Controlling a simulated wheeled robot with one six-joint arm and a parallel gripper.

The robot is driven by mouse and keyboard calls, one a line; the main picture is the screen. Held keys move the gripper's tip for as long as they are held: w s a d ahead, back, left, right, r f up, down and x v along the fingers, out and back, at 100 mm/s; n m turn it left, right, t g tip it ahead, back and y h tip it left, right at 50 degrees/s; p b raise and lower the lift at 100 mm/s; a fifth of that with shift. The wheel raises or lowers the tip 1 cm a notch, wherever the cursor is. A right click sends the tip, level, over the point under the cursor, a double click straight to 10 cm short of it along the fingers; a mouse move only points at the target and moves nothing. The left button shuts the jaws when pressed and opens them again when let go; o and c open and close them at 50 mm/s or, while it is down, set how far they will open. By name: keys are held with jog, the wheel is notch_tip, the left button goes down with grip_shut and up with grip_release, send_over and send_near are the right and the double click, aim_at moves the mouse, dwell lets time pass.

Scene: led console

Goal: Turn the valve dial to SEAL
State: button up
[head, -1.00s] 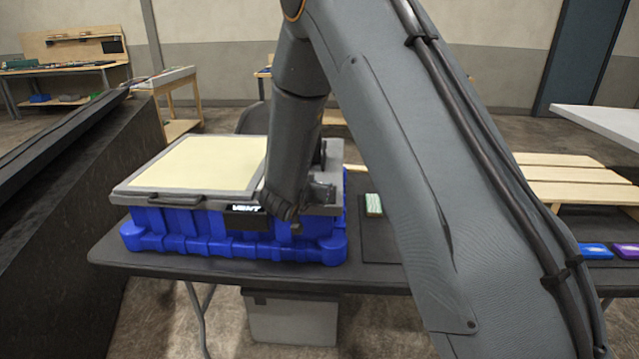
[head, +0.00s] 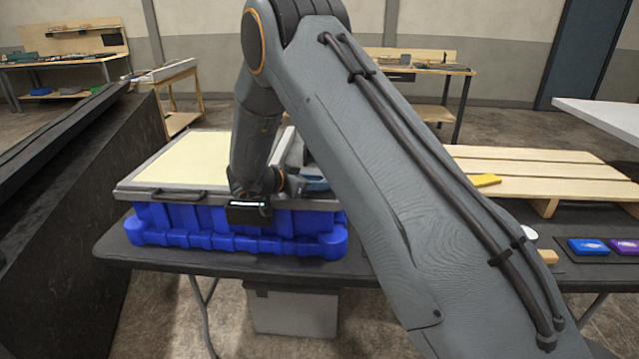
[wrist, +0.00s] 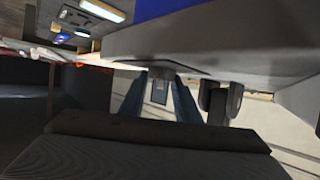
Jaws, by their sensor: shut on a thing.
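The console is a grey-topped unit with a cream panel (head: 185,160), seated on a blue ribbed base (head: 180,225). A small black display (head: 249,213) sits on its front edge; its lettering is mostly covered by my wrist and cannot be read. In the wrist view, my gripper (wrist: 159,102) has its two fingers either side of a small grey piece, the valve dial (wrist: 160,82), by the console's edge, and is shut on it. The dial's markings and setting are hidden. In the head view my arm hides the dial and fingertips.
A dark table (head: 130,252) carries the console. A slatted wooden rack (head: 530,172) with a yellow block (head: 484,180) stands right. Blue (head: 588,246) and purple (head: 625,246) boxes lie at the far right. A dark slanted panel (head: 95,200) rises left.

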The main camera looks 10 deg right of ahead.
jog(key=shift+r, duration=0.1)
jog(key=o, duration=0.7)
jog(key=shift+c, duration=0.2)
jog(key=b+v, duration=0.2)
jog(key=v, duration=0.5)
jog(key=shift+s+a, duration=0.15)
jog(key=shift+a, duration=0.2)
jog(key=shift+r, duration=0.1)
